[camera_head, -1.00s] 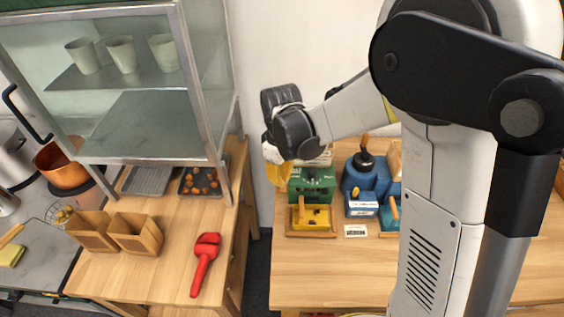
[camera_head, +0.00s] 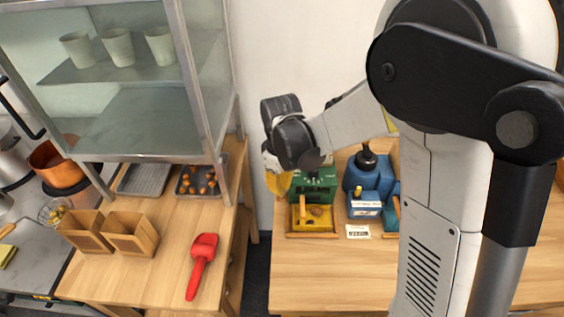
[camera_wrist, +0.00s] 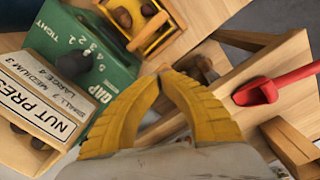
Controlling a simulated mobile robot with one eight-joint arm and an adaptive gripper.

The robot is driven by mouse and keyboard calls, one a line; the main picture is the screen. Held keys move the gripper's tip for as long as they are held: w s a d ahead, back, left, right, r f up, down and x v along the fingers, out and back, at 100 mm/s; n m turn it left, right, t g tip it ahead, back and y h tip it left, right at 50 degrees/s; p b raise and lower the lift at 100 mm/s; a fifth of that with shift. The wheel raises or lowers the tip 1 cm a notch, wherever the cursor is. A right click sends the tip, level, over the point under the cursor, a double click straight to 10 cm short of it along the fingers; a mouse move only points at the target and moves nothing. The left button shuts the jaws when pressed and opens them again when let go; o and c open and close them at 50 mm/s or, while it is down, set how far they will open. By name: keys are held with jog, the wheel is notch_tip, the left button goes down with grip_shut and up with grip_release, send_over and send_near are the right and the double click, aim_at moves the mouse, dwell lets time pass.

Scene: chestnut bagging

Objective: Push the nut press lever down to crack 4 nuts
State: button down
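The green nut press (camera_head: 312,192) stands on the right-hand bench, partly behind my gripper. In the wrist view its green face (camera_wrist: 60,30), with a gap scale and dark knob (camera_wrist: 88,61), fills the upper left, beside the "NUT PRESS" sign (camera_wrist: 45,95). A yellow tray (camera_head: 300,221) in a wooden frame is at the press's front; brown nuts (camera_wrist: 122,16) show there in the wrist view. I cannot make out the press lever. My gripper (camera_wrist: 161,76) is beside the press's left side in the head view, its yellow fingertips nearly meeting with nothing visible between them.
A blue device (camera_head: 370,180) stands right of the press, partly behind my arm. A red scoop (camera_head: 201,266) and wooden boxes (camera_head: 132,236) are on the left bench, below a glass cabinet (camera_head: 125,120). A gap separates the benches. The right bench's front is clear.

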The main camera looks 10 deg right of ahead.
notch_tip(320, 180, up, 10)
jog(key=p, duration=0.7)
jog(key=shift+w+r, duration=0.2)
jog(key=shift+w, duration=0.15)
jog(key=shift+d, duration=0.1)
jog(key=shift+f+b, duration=0.65)
jog(key=shift+f, duration=0.45)
jog(key=shift+f+b, duration=0.95)
jog(key=shift+f, duration=0.15)
jog(key=shift+s+f+b, duration=0.1)
jog(key=shift+f+b, duration=0.8)
jog(key=shift+f, duration=0.2)
